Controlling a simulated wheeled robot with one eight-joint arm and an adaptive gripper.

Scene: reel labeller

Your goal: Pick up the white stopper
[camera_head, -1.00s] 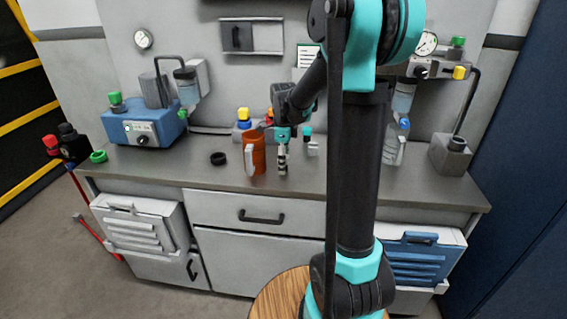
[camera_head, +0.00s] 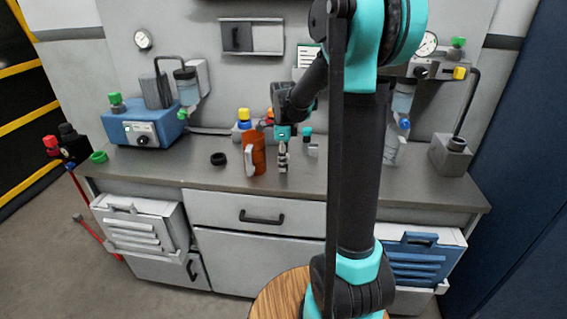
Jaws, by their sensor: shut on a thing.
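My gripper (camera_head: 283,165) points down over the middle of the counter, just right of an orange mug with a pale handle. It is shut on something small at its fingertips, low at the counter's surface. The held thing is too small and too covered by the fingers to make out; a pale patch shows between them, which fits the white stopper, but I cannot tell its shape. I cannot tell whether it still touches the counter.
The orange mug (camera_head: 254,154) stands close to the left of my gripper. A black ring (camera_head: 218,159) lies farther left. Small capped bottles stand behind, one with a yellow cap (camera_head: 244,114). A blue machine (camera_head: 144,127) is at the left. The counter (camera_head: 380,186) is clear at the front.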

